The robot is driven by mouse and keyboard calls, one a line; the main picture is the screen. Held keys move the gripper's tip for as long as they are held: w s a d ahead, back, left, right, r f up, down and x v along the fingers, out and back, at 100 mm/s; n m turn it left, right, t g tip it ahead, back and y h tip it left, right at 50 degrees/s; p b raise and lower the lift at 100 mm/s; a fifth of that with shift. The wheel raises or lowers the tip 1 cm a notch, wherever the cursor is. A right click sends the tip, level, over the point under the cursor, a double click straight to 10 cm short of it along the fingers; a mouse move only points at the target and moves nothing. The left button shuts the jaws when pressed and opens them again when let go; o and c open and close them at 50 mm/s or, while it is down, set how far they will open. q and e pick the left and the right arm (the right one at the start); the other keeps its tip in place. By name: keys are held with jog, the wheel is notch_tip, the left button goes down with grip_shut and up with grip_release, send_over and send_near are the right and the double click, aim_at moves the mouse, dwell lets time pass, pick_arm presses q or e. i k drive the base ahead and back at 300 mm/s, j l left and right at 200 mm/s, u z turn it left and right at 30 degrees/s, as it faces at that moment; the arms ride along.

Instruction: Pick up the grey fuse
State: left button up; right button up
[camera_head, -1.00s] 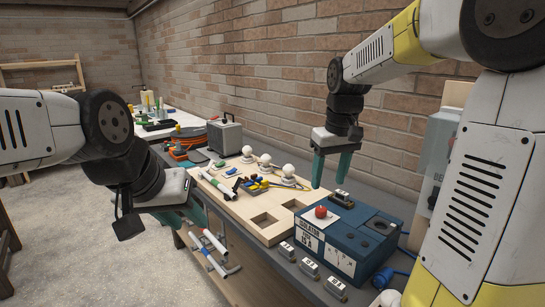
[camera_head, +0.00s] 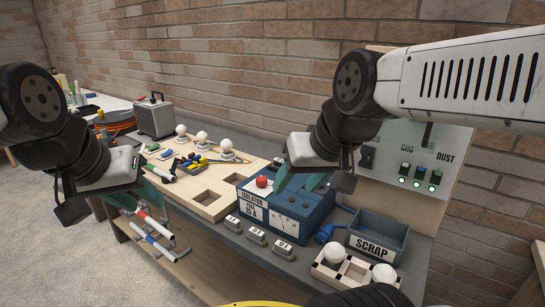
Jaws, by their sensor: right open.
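Three small grey labelled blocks, which look like fuses, stand in a row on the bench in front of the blue isolator box (camera_head: 285,226): a left one (camera_head: 233,223), a middle one (camera_head: 257,236) and a right one (camera_head: 282,249). Their labels are too small to read surely. My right gripper (camera_head: 299,182) is open and empty, its teal fingers over the top of the isolator box, hiding part of it. A red knob (camera_head: 262,182) is on the box beside the fingers. My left gripper (camera_head: 150,198) is at the left, over the bench's front edge; its jaw opening is unclear.
A wooden tray (camera_head: 205,207) with square recesses, white bulbs and small parts lies left of the box. A SCRAP bin (camera_head: 377,238) and a bulb holder (camera_head: 345,272) stand to its right. A switch panel (camera_head: 425,150) stands behind. Tubes (camera_head: 150,225) hang at the bench front.

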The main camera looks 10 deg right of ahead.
aim_at(278, 162)
jog(key=z, duration=0.55)
jog(key=i+j+u, duration=0.1)
jog(key=i+j, duration=0.2)
jog(key=j, duration=0.15)
jog(key=i+j+u, duration=0.15)
jog(key=i+j, duration=0.15)
jog(key=j, duration=0.15)
